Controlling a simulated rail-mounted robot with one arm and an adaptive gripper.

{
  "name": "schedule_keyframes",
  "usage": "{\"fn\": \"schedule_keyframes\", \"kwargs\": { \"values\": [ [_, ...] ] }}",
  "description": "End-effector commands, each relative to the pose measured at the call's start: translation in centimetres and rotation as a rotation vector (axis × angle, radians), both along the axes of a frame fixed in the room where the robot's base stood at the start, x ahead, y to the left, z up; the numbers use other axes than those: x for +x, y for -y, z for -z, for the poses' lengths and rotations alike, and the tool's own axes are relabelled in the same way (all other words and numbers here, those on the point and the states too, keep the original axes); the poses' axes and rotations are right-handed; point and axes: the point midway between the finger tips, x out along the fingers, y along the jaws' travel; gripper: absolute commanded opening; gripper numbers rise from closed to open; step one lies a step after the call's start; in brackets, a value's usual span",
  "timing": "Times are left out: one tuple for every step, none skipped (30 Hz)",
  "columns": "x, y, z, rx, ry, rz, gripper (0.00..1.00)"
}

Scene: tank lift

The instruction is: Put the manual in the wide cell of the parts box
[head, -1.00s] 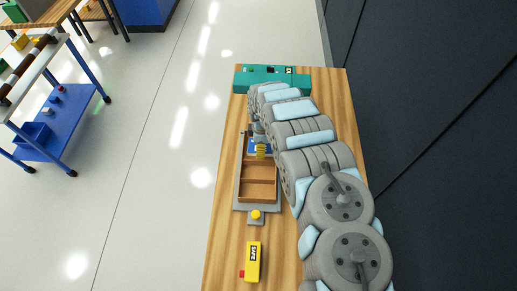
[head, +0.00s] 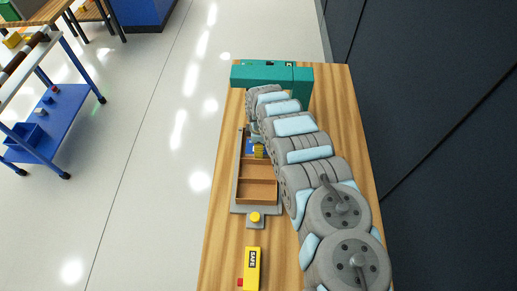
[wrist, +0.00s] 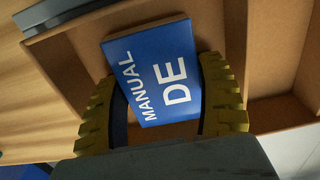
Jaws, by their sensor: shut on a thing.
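The blue manual (wrist: 155,70), with white lettering, is between the yellow-padded fingers of my gripper (wrist: 161,95) in the wrist view. My gripper is shut on it. The parts box (head: 258,204) is a brown open box with dividers, on the wooden bench. The manual is over or inside the box's far part; I cannot tell whether it touches the floor. In the head view only a small blue bit of the manual (head: 249,146) shows left of my gripper (head: 259,151); my arm hides the rest. In the wrist view a divider stands right of the fingers, with another cell beyond.
A teal frame (head: 270,73) stands at the bench's far end. A yellow button on a grey base (head: 255,218) is in front of the box. A yellow piece marked SAFE (head: 252,268) is nearer. A dark wall is at right, a blue cart (head: 55,120) at left.

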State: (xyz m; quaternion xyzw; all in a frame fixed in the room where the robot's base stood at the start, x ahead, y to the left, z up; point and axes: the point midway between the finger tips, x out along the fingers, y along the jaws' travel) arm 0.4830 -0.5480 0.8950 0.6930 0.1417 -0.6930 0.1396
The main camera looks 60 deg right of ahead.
Motion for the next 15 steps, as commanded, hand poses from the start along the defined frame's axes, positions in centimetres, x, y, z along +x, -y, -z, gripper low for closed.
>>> {"fn": "schedule_keyframes", "kwargs": {
  "values": [
    [0.02,0.08,-0.05,-0.002,0.001,0.000,0.33],
    [0.02,0.08,-0.12,-0.002,0.001,0.000,0.33],
    [0.03,0.10,-0.18,-0.002,0.001,0.000,0.33],
    [0.03,0.10,-0.19,-0.002,0.001,0.000,0.33],
    [0.03,0.09,-0.19,-0.002,0.001,0.000,0.33],
    [0.03,0.09,-0.19,-0.002,0.001,0.000,0.33],
    [0.04,0.08,-0.16,-0.002,0.001,0.000,0.33],
    [0.04,0.08,-0.10,-0.002,0.001,0.000,0.33],
    [0.05,0.07,0.03,-0.002,0.001,0.000,0.33],
    [0.06,0.07,0.12,-0.002,0.001,0.000,0.33],
    [0.06,0.06,0.20,-0.002,0.001,0.000,0.33],
    [0.05,0.09,0.12,-0.002,0.001,0.000,0.81],
    [0.04,0.08,0.10,-0.002,0.001,0.000,0.86],
    [0.04,0.08,0.10,-0.002,0.001,0.000,0.86],
    [0.04,0.08,0.10,-0.002,0.001,0.000,0.86]
  ]
}}
